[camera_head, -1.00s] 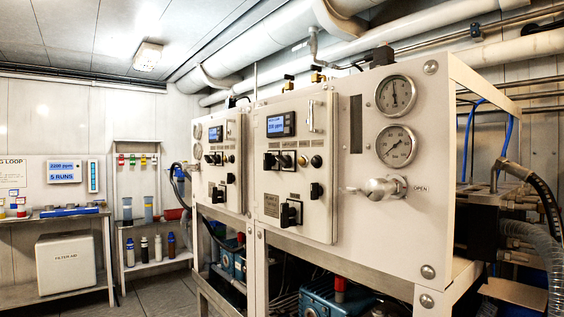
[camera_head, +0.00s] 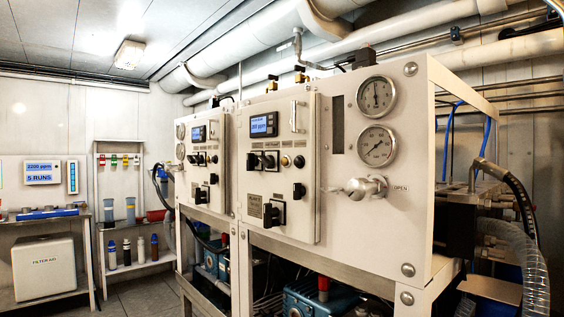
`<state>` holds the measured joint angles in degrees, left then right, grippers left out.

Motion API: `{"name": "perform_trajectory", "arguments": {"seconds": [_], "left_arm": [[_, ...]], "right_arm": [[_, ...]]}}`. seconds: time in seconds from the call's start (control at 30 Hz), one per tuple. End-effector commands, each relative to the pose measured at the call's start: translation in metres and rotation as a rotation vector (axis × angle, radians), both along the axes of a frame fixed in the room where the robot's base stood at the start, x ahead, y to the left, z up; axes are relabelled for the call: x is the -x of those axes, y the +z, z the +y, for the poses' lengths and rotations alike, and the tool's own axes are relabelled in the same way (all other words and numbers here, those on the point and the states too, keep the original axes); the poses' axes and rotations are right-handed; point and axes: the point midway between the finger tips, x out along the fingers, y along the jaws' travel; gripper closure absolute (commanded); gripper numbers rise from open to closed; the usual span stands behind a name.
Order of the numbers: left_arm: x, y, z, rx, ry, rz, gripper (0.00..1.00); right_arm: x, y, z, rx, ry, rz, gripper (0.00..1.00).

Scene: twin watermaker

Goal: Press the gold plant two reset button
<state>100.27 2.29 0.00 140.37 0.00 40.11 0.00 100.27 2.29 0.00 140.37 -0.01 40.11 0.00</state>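The near plant's control panel (camera_head: 282,185) is a cream box front with a lit blue display (camera_head: 263,125) at its top. A small gold round button (camera_head: 286,160) sits in its middle row, between black switches (camera_head: 262,160) on the left and a dark round button (camera_head: 299,161) on the right. A second, similar panel (camera_head: 204,175) stands farther left and back; its small controls are too small to tell apart. The plant labels are not readable, so I cannot tell which plant is two. Neither of my grippers is in view.
Two gauges (camera_head: 376,120) and a protruding metal valve handle (camera_head: 366,188) are right of the near panel. Hoses (camera_head: 520,255) hang at the far right. Shelves with bottles (camera_head: 127,250) stand at the back left. Floor (camera_head: 140,297) shows at lower left.

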Motion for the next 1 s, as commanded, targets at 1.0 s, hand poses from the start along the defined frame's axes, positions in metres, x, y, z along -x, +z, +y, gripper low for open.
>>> {"name": "perform_trajectory", "arguments": {"seconds": [1.0], "left_arm": [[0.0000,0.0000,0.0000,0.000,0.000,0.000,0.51]], "right_arm": [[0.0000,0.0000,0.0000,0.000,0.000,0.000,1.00]]}}
